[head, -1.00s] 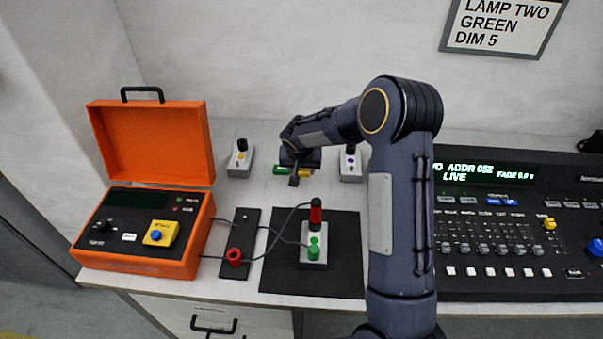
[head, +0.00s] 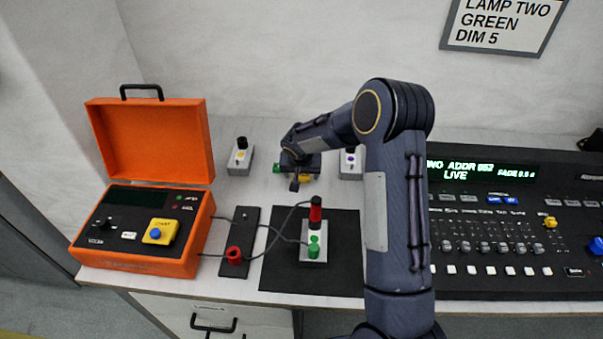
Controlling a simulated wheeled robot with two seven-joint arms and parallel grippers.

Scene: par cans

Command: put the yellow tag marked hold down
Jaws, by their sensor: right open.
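My left gripper is not in view.
An orange case (head: 150,262) stands open at left. A black mat (head: 280,270) bears a grey block with red and green parts. Grey blocks (head: 240,160) (head: 350,165) flank the gripper. A black lighting console (head: 500,270) fills the right. A sign (head: 505,25) hangs above.

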